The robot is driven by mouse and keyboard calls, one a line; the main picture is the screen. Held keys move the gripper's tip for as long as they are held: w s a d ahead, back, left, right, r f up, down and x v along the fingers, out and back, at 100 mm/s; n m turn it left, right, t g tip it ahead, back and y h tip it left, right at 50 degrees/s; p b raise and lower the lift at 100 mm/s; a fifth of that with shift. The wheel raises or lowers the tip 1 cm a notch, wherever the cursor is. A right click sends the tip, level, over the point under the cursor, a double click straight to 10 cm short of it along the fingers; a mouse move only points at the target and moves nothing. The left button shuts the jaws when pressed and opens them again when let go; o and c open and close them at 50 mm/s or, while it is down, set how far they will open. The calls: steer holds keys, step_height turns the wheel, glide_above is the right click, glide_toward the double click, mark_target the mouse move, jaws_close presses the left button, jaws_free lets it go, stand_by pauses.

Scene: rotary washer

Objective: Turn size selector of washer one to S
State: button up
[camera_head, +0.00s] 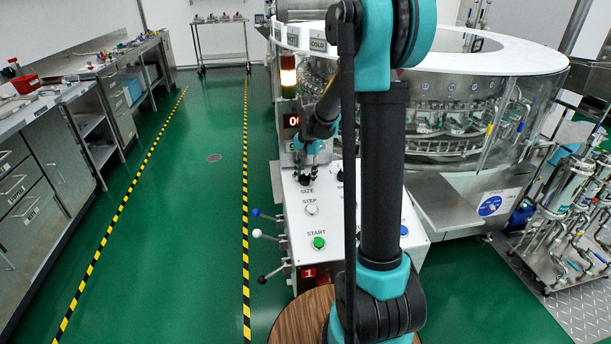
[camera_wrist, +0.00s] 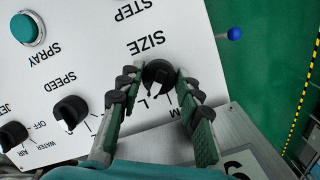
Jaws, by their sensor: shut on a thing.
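The size selector (camera_wrist: 157,68) is a black knob under the upside-down word SIZE on the white control panel (camera_wrist: 95,70) in the wrist view. The letters L and M show beside it; no S on the dial is visible, and which mark the knob points at is hard to tell. My gripper (camera_wrist: 155,80) has its two fingers on either side of the knob, shut on it. In the head view my gripper (camera_head: 306,178) reaches down to the panel (camera_head: 330,215) just above the word SIZE and hides most of the knob. The panel bears a red 1 plate.
Near the selector are the speed knob (camera_wrist: 70,113) and teal spray button (camera_wrist: 27,28). The green start button (camera_head: 319,242) and levers with blue, white and black ends (camera_head: 257,233) are by the panel's left side. Open green floor lies left.

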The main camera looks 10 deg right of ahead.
steer(key=shift+c, duration=1.2)
steer(key=shift+n, duration=0.3)
steer(key=n, duration=0.3)
steer(key=shift+a+h, duration=0.1)
steer(key=shift+h, duration=0.3)
steer(key=n+h, duration=0.1)
steer(key=n, duration=0.3)
steer(key=shift+n, duration=0.4)
steer(key=n, duration=0.4)
steer(key=shift+s+t+h, duration=0.1)
steer(key=shift+t+h, duration=0.3)
steer(key=n+t, duration=0.1)
steer(key=n, duration=0.4)
steer(key=shift+h, duration=0.3)
